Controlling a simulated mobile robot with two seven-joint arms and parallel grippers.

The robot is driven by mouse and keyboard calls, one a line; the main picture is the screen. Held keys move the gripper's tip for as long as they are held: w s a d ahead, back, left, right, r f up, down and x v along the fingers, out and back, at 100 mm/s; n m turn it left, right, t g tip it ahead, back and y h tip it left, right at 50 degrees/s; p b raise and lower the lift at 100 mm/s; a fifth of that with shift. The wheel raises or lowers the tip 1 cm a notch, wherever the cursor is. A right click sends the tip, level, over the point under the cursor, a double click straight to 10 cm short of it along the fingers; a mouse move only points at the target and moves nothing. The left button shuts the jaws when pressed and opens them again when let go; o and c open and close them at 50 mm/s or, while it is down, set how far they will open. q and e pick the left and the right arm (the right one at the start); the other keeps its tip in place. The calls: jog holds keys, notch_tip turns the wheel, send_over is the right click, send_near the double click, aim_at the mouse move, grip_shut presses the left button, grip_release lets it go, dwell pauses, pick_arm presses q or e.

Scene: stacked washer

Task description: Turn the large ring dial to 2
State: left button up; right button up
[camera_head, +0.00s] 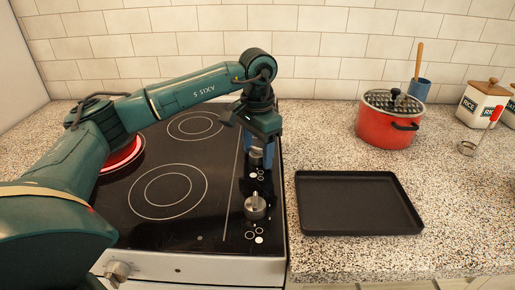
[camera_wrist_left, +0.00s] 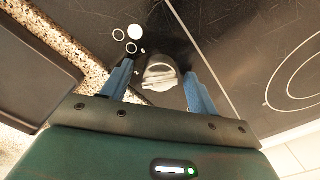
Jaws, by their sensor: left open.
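The cooktop control strip carries two silver dials. The far dial (camera_head: 256,157) is partly hidden by my left gripper (camera_head: 259,153); the near dial (camera_head: 255,207) stands clear. Ring and dot marks lie beside each dial, but I cannot read a number or tell for sure which dial is the large ring one. In the left wrist view a silver dial (camera_wrist_left: 160,77) with a raised grip bar sits between the open blue fingers of my left gripper (camera_wrist_left: 157,70). Gaps show on both sides of it. My right gripper is out of view.
The black glass cooktop (camera_head: 168,191) has a burner glowing red (camera_head: 122,155) under my left arm. A front knob (camera_head: 117,271) is at lower left. On the speckled counter are a black tray (camera_head: 357,202) and a red pot (camera_head: 386,122).

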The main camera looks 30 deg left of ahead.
pick_arm(q)
notch_tip(320, 180, up, 13)
jog(key=p, duration=0.1)
dwell(0.4)
jog(key=shift+r, duration=0.1)
